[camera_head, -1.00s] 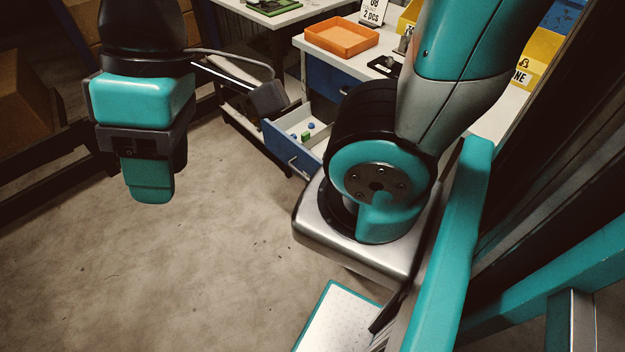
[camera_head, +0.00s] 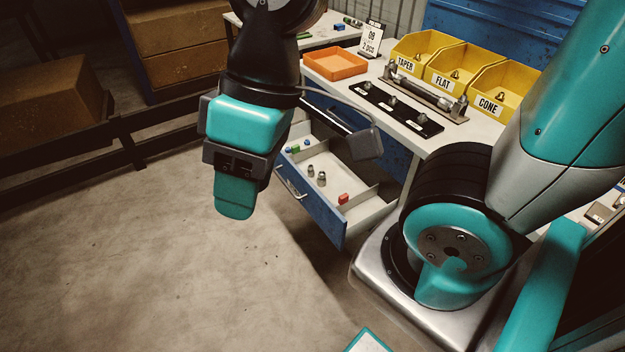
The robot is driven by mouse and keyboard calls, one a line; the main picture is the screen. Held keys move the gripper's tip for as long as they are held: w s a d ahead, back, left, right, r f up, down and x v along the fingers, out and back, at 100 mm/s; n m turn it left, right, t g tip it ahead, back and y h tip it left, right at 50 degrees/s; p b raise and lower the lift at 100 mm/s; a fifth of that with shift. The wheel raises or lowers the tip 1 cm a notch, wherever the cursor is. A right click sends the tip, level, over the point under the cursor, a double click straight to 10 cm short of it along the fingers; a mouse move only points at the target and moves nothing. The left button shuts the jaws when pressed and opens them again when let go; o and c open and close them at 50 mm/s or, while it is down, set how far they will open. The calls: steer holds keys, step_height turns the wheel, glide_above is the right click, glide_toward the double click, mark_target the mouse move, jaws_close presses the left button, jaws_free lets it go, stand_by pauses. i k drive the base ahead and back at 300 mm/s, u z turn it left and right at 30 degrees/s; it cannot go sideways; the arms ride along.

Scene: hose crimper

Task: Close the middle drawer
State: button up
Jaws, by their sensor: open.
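A drawer with a blue front (camera_head: 322,212) stands pulled out from under the workbench, with a metal handle (camera_head: 295,189) on its face. Its place in the stack is hard to tell. Inside its light, divided tray lie small blue and green blocks, two metal fittings (camera_head: 316,176) and a red block (camera_head: 343,198). My gripper (camera_head: 236,197) hangs over the floor, left of the drawer front in the picture, apart from the handle. One teal finger shows clearly; the other is hidden. Nothing is seen held. The back of the drawer is partly hidden by a dark piece of my arm.
On the bench (camera_head: 470,135) are an orange tray (camera_head: 335,64), a sign card (camera_head: 371,40), a black fixture strip (camera_head: 397,108) and yellow bins (camera_head: 458,69). Cardboard boxes (camera_head: 177,47) stand behind a dark rail at left. The floor before the drawer is clear.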

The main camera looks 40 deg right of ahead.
mark_target(319, 202)
steer(key=z, duration=0.75)
steer(key=i, duration=1)
steer(key=z, duration=0.05)
steer(key=k, duration=0.45)
steer(key=u, duration=0.95)
steer(key=i, duration=0.5)
steer(key=z, duration=1.15)
